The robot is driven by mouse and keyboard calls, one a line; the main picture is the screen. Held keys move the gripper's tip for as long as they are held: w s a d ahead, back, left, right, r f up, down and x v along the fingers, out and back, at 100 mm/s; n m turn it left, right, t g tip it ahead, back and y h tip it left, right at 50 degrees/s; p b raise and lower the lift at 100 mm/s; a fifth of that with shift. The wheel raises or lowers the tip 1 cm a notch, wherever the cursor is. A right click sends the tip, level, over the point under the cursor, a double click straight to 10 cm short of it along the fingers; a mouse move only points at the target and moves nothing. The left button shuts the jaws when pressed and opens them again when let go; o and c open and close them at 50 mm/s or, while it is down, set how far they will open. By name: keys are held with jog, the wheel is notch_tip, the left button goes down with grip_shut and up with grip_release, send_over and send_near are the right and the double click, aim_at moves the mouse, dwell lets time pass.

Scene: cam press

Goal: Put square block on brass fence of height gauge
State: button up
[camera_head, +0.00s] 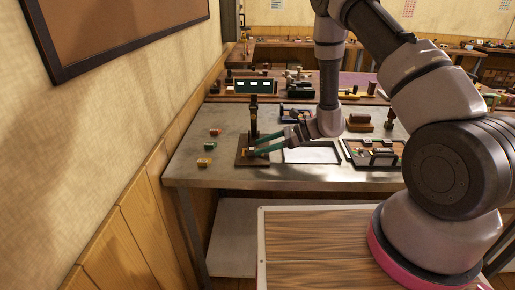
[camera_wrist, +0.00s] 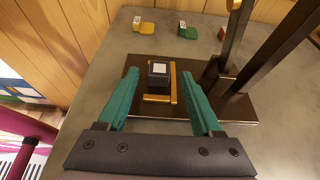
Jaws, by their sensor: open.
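The height gauge stands on the bench, with a dark base (camera_wrist: 235,110) and an upright post (camera_head: 254,112). The brass fence (camera_wrist: 173,82) is L-shaped and lies on the base, one bar on the right and one on the near side. The square block (camera_wrist: 159,73), dark with a pale square on top, sits upright inside the fence corner. Whether it touches both bars is unclear. My gripper (camera_wrist: 162,75), with green fingers, is open, a finger on each side of the block and apart from it. It also shows over the base in the head view (camera_head: 254,146).
Small yellow (camera_wrist: 145,27), green (camera_wrist: 187,30) and red (camera_head: 214,132) pieces lie left of the gauge in the head view. A white-surfaced tray (camera_head: 312,153) and a parts tray (camera_head: 372,153) lie to the right. The gauge's dark posts rise close to my right finger in the wrist view.

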jog(key=v, duration=0.9)
jog(key=shift+s+d+r, duration=0.1)
jog(key=shift+d, duration=0.15)
jog(key=s+d+r+n+g+h, duration=0.1)
jog(key=s+r+n+h, duration=0.2)
jog(key=r, duration=0.6)
jog(key=s+d+r+n+g, duration=0.1)
jog(key=s+r+n, duration=0.25)
jog(key=r, duration=0.65)
jog(key=s+d+r+n+t+h, duration=0.4)
jog(key=s+d+r, duration=0.2)
jog(key=r, duration=0.2)
jog(key=s+d+r+n+t+h, duration=0.3)
jog(key=s+d+r, duration=0.3)
jog(key=r, duration=0.3)
jog(key=shift+s+n+t+h, duration=0.35)
jog(key=shift+t+h, duration=0.35)
jog(key=shift+t, duration=0.2)
